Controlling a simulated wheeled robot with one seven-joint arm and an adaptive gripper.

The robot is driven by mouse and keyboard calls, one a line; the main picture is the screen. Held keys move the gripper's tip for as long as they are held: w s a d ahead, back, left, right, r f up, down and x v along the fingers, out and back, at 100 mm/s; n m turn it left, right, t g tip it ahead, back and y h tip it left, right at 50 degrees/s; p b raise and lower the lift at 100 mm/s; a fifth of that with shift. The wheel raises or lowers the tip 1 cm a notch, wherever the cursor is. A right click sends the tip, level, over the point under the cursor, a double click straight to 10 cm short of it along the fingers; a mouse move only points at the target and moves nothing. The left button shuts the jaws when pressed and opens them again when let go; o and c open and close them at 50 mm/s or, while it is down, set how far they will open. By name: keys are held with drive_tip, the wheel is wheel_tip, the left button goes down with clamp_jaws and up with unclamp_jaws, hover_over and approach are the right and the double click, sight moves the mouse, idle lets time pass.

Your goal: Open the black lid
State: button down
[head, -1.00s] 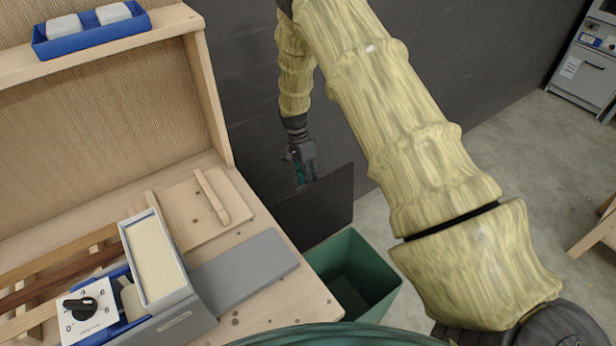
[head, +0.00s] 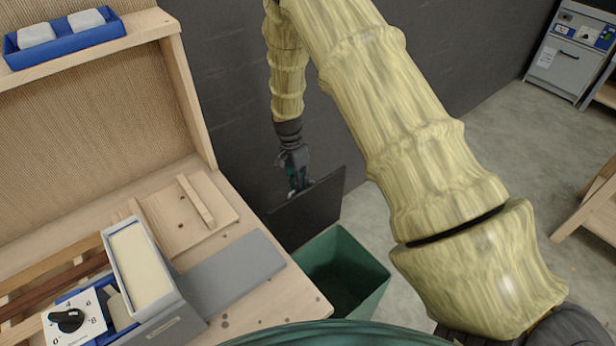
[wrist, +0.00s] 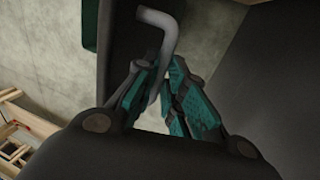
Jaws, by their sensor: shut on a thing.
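The black lid (head: 308,212) stands raised and tilted at the back edge of the green bin (head: 347,262), and the bin's inside shows from above. My gripper (head: 299,190) is at the lid's top edge, with the arm hanging down behind it. In the wrist view my gripper (wrist: 165,88) has its teal-padded fingers closed around a bent grey handle (wrist: 172,40). The dark lid (wrist: 125,40) fills part of that view behind the handle. The far face of the lid is hidden in the head view.
A wooden workbench (head: 285,300) stands left of the bin, with a grey plate (head: 235,270), a cream-topped box (head: 138,265) and a dial panel (head: 75,318) on it. A dark wall (head: 225,60) is behind. Open floor (head: 480,170) lies to the right.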

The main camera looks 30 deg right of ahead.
drive_tip(key=shift+s+d+r, duration=0.15)
drive_tip(key=shift+s+d, duration=0.05)
drive_tip(key=shift+s, duration=0.85)
drive_tip(key=c, duration=1.5)
unclamp_jaws()
drive_tip(key=shift+r, duration=0.1)
drive_tip(key=v, duration=1.1)
drive_tip(key=shift+w+r, duration=0.1)
drive_tip(key=shift+r, duration=0.3)
